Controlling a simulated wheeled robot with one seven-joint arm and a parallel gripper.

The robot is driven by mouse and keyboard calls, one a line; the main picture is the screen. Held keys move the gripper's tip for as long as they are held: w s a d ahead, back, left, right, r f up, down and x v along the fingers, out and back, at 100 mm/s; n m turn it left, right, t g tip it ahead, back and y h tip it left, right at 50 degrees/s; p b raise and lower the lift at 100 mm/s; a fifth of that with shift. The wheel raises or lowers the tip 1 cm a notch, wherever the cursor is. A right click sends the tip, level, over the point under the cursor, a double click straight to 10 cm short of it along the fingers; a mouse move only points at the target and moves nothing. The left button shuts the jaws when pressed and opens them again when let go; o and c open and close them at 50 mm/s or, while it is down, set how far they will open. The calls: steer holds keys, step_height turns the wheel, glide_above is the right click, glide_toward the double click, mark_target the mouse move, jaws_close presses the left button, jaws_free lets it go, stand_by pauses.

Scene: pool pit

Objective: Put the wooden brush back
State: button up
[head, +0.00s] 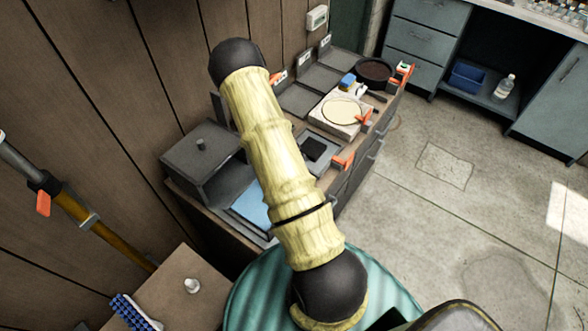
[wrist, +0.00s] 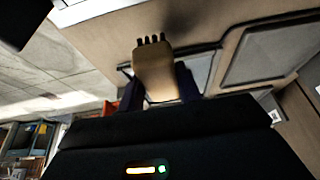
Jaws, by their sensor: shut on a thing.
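In the wrist view, my gripper (wrist: 158,92) is shut on a tan wooden brush (wrist: 154,68). Its dark fingers press on both sides of the brush. Short dark bristles stick out at the far end, toward the top of the picture. Beyond the brush lies a wooden surface with grey recessed panels. I cannot tell whether the brush touches it. In the head view my own arm crosses the middle, and neither the gripper nor the brush can be made out there.
In the head view, a wooden counter holds a grey box (head: 200,160), a blue panel (head: 252,207), a white tray (head: 333,128) with a round cream disc, and a dark round pan (head: 374,71). Orange clips line its front edge. Open concrete floor (head: 450,215) lies to the right.

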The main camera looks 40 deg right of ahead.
steer(key=shift+f+p, duration=0.45)
steer(key=shift+f, duration=1.65)
steer(key=shift+f, duration=0.15)
steer(key=o, duration=1)
steer(key=shift+o, duration=0.2)
steer(key=b+v, duration=0.1)
steer(key=v, duration=1.1)
steer(key=shift+r, duration=0.25)
